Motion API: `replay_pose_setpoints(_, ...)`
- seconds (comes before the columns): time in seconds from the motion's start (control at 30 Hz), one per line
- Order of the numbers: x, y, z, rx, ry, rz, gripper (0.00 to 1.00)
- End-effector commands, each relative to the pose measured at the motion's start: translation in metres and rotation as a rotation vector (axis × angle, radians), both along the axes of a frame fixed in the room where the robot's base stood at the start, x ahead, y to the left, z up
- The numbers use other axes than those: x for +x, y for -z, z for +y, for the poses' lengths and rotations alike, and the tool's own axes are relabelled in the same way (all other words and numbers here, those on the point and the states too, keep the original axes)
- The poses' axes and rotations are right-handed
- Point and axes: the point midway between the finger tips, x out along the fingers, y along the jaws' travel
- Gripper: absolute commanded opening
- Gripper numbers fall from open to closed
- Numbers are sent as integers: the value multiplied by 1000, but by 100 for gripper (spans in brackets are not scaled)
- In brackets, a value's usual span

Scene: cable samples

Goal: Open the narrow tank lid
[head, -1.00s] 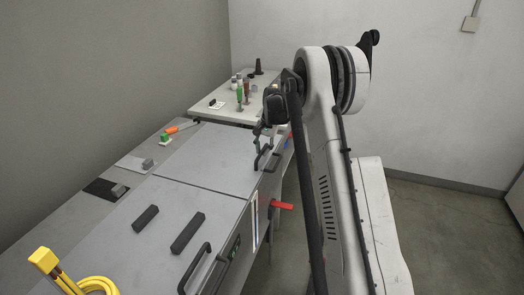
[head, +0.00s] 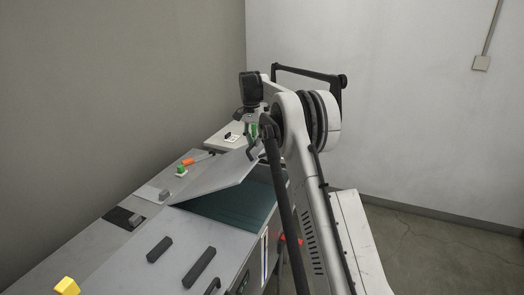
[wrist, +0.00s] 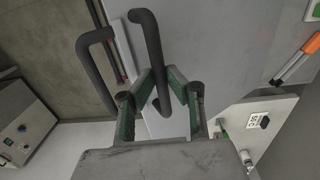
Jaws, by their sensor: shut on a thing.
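The narrow tank lid (head: 222,183) is the farther grey lid in the head view. It is tilted up, and the dark teal tank interior (head: 232,207) shows beneath it. My gripper (head: 254,150) is at the raised edge of the lid, partly hidden by my arm. In the wrist view my gripper (wrist: 162,93) has its green-padded fingers shut on the dark bar handle (wrist: 149,42) of the lid. The lid's grey face (wrist: 215,55) fills the upper middle of that view.
A side ledge carries small samples, including a green one (head: 180,169) and an orange-handled tool (wrist: 306,52). A white table (head: 227,137) stands beyond. A second dark handle (wrist: 88,68) is at left.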

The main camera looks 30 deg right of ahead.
Motion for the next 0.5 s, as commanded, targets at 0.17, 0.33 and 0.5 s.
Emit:
replay_pose_setpoints(0.17, 12, -14, 11, 2, -2, -4, 0)
replay_pose_setpoints(0.33, 16, -18, 13, 2, -3, -4, 0)
replay_pose_setpoints(0.5, 16, -17, 14, 2, -3, -4, 0)
